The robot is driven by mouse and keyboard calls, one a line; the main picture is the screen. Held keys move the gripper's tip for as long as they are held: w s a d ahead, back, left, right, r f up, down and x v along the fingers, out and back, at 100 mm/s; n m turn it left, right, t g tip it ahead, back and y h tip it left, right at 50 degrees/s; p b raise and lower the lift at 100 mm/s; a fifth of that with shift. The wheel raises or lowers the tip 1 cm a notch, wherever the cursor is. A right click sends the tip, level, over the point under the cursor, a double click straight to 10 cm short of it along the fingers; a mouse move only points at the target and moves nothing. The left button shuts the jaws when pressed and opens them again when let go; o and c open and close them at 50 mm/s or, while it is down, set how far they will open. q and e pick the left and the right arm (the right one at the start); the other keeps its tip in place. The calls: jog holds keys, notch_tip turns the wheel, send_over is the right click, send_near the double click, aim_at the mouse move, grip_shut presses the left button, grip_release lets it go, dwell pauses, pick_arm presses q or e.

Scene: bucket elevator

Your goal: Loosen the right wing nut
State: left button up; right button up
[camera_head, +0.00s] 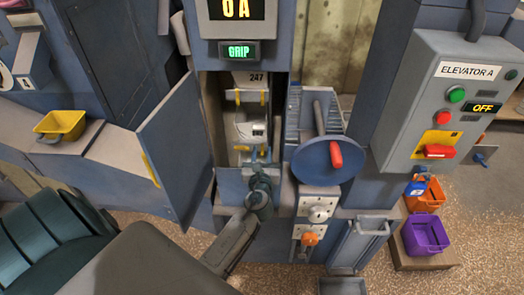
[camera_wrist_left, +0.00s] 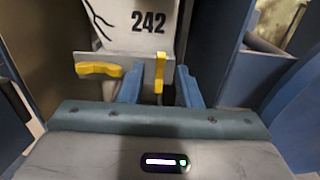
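In the left wrist view, a pale bucket (camera_wrist_left: 142,25) marked 242 has two yellow wing nuts at its lower edge. The left wing nut (camera_wrist_left: 98,70) lies horizontal. The right wing nut (camera_wrist_left: 160,72) stands upright, between the two blue fingers of my left gripper (camera_wrist_left: 160,84). The fingers are apart, with a visible gap on each side of the nut. In the head view, my left gripper (camera_head: 258,157) is in the open elevator shaft, just below the white bucket (camera_head: 250,127); the gripper and wrist partly hide the nuts there. My right gripper is not in view.
An open blue door (camera_head: 175,150) stands left of the shaft. A blue disc (camera_head: 325,165) with a red handle is close on the right. Bucket 247 (camera_head: 250,79) hangs above. A green GRIP sign (camera_head: 239,51) is lit. The control box (camera_head: 455,100) display reads OFF.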

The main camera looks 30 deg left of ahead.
pick_arm(q)
jog(key=shift+w, duration=0.15)
jog(key=shift+c, duration=0.2)
grip_shut()
